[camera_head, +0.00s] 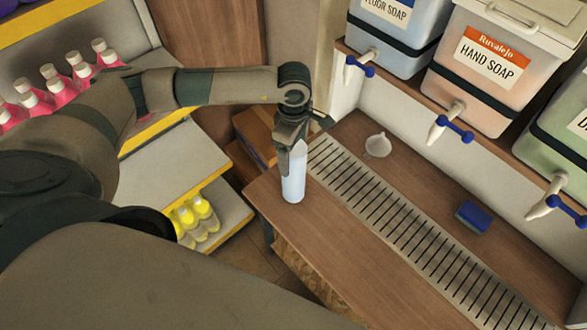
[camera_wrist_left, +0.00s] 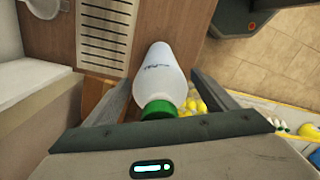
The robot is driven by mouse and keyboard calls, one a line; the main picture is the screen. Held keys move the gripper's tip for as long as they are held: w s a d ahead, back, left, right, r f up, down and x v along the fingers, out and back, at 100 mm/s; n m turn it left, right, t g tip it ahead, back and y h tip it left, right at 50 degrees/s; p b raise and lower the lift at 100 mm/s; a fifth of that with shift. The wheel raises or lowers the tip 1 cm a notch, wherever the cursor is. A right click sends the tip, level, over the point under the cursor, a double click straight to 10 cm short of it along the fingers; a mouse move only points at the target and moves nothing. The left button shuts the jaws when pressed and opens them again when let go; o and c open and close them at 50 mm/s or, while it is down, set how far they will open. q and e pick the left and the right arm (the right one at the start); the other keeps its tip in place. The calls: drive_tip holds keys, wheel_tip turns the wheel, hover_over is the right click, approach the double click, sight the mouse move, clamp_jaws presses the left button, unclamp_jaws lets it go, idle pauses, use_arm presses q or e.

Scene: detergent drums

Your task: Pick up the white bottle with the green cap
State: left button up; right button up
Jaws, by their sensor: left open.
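The white bottle (camera_head: 293,178) stands upright on the wooden counter near its left end, beside the metal drain grate. Its green cap (camera_wrist_left: 160,108) shows in the left wrist view, where the white bottle body (camera_wrist_left: 158,72) lies between the fingers; the cap is hidden by my gripper in the head view. My left gripper (camera_head: 291,150) is over the top of the bottle, pointing down, with its jaws open. My right gripper is not in view.
A drain grate (camera_head: 400,225) runs along the counter (camera_head: 335,250). A white funnel (camera_head: 378,145) and a blue sponge (camera_head: 473,217) lie behind it. Soap drums with taps, including the hand soap drum (camera_head: 485,75), stand on a shelf above. Pink and yellow bottles (camera_head: 195,215) fill shelves at left.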

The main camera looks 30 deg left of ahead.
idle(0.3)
use_arm(q)
drive_tip(key=shift+c, duration=0.9)
drive_tip(key=shift+w, duration=0.1)
clamp_jaws()
drive_tip(key=shift+r, duration=0.2)
